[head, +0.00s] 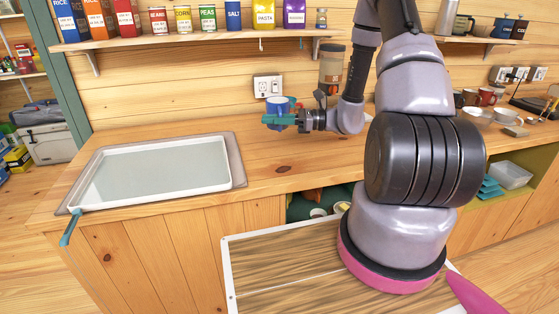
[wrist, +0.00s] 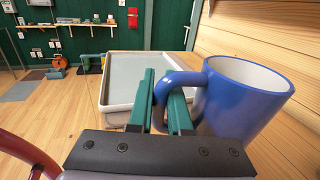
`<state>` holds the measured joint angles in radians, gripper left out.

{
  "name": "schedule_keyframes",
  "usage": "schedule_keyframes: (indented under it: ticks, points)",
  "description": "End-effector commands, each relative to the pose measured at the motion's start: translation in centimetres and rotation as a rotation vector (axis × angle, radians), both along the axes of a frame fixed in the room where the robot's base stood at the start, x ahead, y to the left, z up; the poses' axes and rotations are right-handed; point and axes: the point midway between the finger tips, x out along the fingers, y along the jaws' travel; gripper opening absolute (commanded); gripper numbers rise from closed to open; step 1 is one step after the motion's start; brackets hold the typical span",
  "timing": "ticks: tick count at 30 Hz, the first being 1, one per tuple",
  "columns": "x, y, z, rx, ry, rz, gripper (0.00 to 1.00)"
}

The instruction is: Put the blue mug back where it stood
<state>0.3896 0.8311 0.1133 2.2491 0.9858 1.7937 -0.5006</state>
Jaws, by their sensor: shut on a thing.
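The blue mug (wrist: 238,102) has a white inside and looks upright in the wrist view. Its handle is between the green fingers of my gripper (wrist: 162,100), which is shut on it. In the head view the mug (head: 279,106) shows small at the back of the wooden counter, near the wall below the outlet, with my gripper (head: 283,120) in front of it. I cannot tell whether the mug's base touches the counter; its lower part is partly hidden by the fingers.
A white-rimmed tray (head: 222,150) lies on the counter to the left, and also shows ahead in the wrist view (wrist: 113,55). A jar (head: 331,66) stands behind my arm. The counter (head: 265,160) between tray and arm is clear.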

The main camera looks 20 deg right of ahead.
Motion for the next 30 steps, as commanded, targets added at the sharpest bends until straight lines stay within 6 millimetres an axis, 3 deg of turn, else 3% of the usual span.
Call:
schedule_keyframes:
  ticks: [3,7,15,30]
  points:
    - [-2.1,-0.5,-0.4,0.002,-0.001,0.105,0.00]
    - [-3.5,-0.8,-1.0,0.003,0.001,0.166,0.00]
    - [-3.7,-0.8,-5.5,0.003,0.002,0.178,0.00]
    - [-3.7,-0.8,-10.7,0.002,-0.001,0.176,0.00]
